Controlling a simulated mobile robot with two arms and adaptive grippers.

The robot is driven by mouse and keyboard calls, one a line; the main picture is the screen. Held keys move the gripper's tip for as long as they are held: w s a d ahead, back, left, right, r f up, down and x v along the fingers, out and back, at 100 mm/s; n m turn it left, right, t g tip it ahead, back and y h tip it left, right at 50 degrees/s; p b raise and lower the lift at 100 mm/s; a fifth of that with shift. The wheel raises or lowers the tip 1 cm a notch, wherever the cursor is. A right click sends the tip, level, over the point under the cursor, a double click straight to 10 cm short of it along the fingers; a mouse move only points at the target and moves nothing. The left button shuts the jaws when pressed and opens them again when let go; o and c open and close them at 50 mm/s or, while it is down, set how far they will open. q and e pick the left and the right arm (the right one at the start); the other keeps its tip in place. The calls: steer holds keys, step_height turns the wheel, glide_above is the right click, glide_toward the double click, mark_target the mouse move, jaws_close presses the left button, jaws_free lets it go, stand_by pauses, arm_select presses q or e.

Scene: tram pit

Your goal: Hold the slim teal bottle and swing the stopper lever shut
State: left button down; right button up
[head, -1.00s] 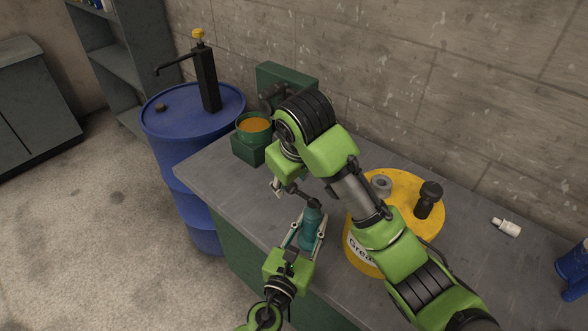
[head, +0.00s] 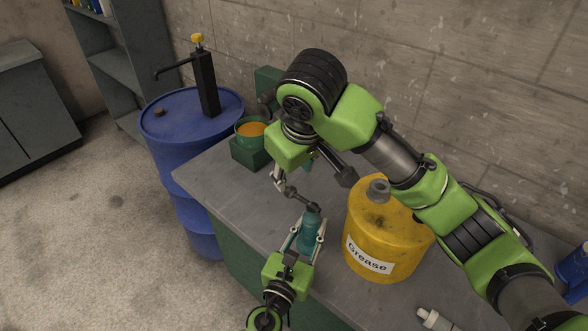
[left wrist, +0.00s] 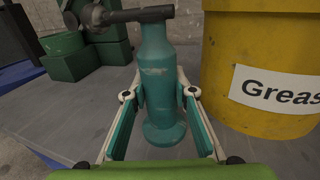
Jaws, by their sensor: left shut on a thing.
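The slim teal bottle (head: 312,234) stands upright near the front edge of the bench. My left gripper (head: 307,228) is shut on its body; in the left wrist view, its fingers hold both sides of the bottle (left wrist: 160,82). The dark stopper lever (head: 301,201) slants away from the bottle's top toward the back left. In the left wrist view, the lever (left wrist: 132,15) runs out leftward from the neck. My right gripper (head: 292,178) hangs behind the lever, fingers apparently spread, holding nothing I can see. Whether it touches the lever is unclear.
A yellow grease can (head: 370,232) stands close to the right of the bottle. A green tub of orange stuff (head: 252,130) and a partly hidden green vise sit behind. A blue drum (head: 190,130) stands left of the bench. A white bottle (head: 435,319) lies at the lower right.

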arm_select(q)
steer(key=c, duration=1.6)
jaws_free()
